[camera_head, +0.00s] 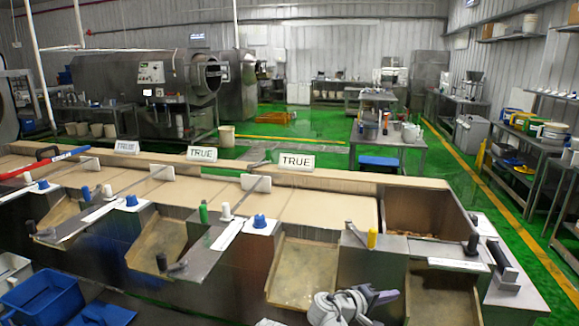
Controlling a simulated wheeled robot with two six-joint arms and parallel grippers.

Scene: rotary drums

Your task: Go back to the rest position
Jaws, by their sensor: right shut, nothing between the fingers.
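My right gripper (380,296) shows at the bottom, right of centre, at the end of my light grey arm (334,308). Its fingers are shut with nothing between them. It is in front of the metal machine line, near the sloping chutes; whether it touches anything I cannot tell. My left gripper is not in view.
A blue crate (42,297) stands lower left. Beyond is green floor (300,124) with free room and a steel drum (140,90).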

